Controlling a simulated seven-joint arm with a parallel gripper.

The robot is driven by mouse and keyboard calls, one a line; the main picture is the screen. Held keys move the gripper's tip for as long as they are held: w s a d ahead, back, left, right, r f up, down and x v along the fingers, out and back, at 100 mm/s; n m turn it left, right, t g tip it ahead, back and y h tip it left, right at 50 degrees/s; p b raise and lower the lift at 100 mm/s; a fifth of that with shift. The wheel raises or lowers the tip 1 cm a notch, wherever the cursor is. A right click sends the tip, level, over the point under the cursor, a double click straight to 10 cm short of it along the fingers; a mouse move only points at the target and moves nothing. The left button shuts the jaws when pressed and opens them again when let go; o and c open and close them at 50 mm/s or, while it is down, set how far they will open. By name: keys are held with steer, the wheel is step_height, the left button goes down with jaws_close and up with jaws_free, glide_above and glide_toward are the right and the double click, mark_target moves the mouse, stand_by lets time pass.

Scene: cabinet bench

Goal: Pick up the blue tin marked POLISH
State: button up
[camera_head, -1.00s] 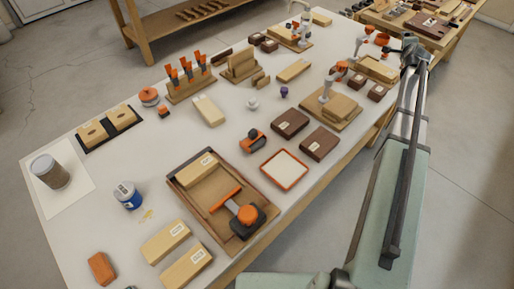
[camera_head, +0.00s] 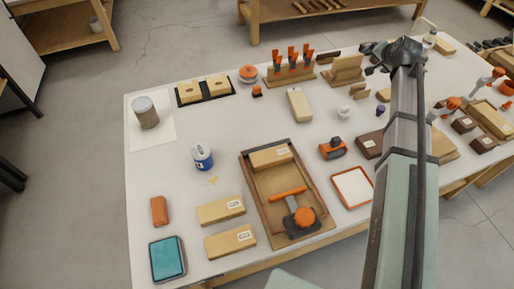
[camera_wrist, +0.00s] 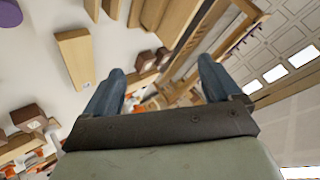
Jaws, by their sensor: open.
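A small blue tin with a white band and pale top (camera_head: 202,156) stands upright on the white bench top, left of the wooden tray. Its lettering is too small to read. My gripper (camera_head: 390,52) is far from it, over the back right of the bench. In the wrist view my gripper (camera_wrist: 160,85) has its two blue-grey fingers wide apart with nothing between them. The blue tin is not in the wrist view.
Near the tin are a larger brown-and-grey can (camera_head: 145,113), wooden blocks (camera_head: 220,209), an orange-brown block (camera_head: 159,211) and a teal-topped box (camera_head: 167,259). The wooden tray (camera_head: 247,180) holds a block and an orange-handled tool. Bare bench surrounds the tin.

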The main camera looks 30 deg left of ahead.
steer(key=s+a+n+g+y, duration=0.1)
steer(key=s+a+n, duration=0.2)
steer(key=s+a, duration=0.35)
steer(key=s+a+n+g, duration=0.1)
steer(key=s+a+n, duration=0.15)
steer(key=a, duration=0.75)
steer(key=n+g+h, duration=0.5)
steer(key=n+g, duration=0.2)
steer(key=n, duration=0.8)
glide_above(203, 152)
step_height(203, 152, down, 2)
steer(key=shift+f+m, duration=0.2)
steer(key=shift+m, duration=0.05)
step_height(203, 152, down, 7)
steer(key=shift+a+f, duration=0.1)
steer(key=shift+w+a+f, duration=0.1)
steer(key=shift+a+f, duration=0.1)
steer(key=shift+f, duration=1.15)
steer(key=shift+a+f, duration=0.2)
steer(key=shift+f, duration=1.15)
